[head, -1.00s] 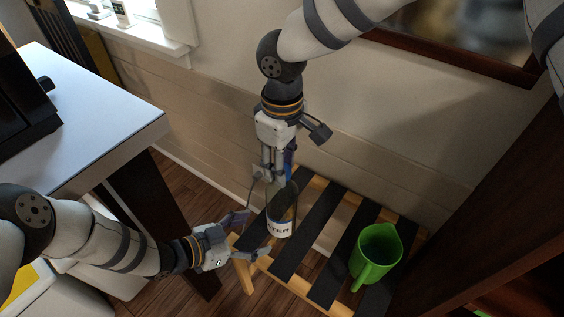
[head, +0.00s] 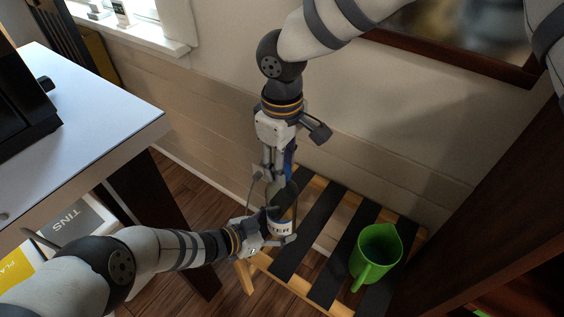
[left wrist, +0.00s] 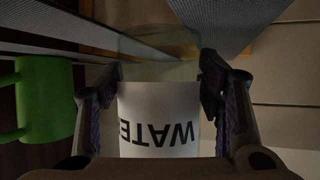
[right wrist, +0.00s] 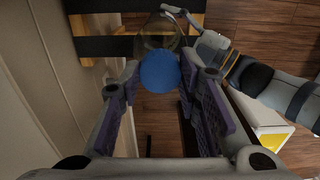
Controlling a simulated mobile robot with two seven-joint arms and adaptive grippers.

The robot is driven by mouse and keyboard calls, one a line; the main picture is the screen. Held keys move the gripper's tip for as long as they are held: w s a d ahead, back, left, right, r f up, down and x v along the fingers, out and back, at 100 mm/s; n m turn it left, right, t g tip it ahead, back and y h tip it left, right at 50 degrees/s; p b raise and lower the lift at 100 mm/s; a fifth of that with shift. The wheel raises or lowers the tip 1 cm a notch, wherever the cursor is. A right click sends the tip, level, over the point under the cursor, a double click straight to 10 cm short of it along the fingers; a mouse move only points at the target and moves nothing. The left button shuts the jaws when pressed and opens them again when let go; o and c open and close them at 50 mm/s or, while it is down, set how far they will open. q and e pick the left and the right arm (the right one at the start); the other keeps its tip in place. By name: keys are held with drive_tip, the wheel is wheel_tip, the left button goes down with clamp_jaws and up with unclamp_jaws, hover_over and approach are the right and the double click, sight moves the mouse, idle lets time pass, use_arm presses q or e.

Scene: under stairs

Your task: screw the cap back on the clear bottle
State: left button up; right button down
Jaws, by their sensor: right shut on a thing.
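The clear bottle (head: 281,228) stands upright on the slatted bench, its white label partly readable. It also shows, inverted, in the left wrist view (left wrist: 160,118). My left gripper (head: 280,225) is open around the bottle, one finger on each side, close to its label. My right gripper (head: 277,180) points straight down above the bottle. In the right wrist view it is shut on the blue cap (right wrist: 160,71), with the clear bottle (right wrist: 158,38) beyond it. Whether the cap touches the bottle's neck is hidden.
A green mug (head: 378,248) stands on the slatted bench (head: 330,270), right of the bottle. A white table (head: 85,110) is at the left. The wall is close behind the bench, and a dark wooden panel (head: 470,200) rises at the right.

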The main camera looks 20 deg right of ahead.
use_arm(q)
drive_tip(key=shift+o, duration=0.8)
clamp_jaws()
drive_tip(key=shift+f, duration=0.1)
drive_tip(key=shift+s+a+f, duration=0.1)
drive_tip(key=shift+s+f, duration=0.05)
drive_tip(key=shift+f, duration=0.1)
use_arm(e)
drive_tip(key=shift+f, duration=0.1)
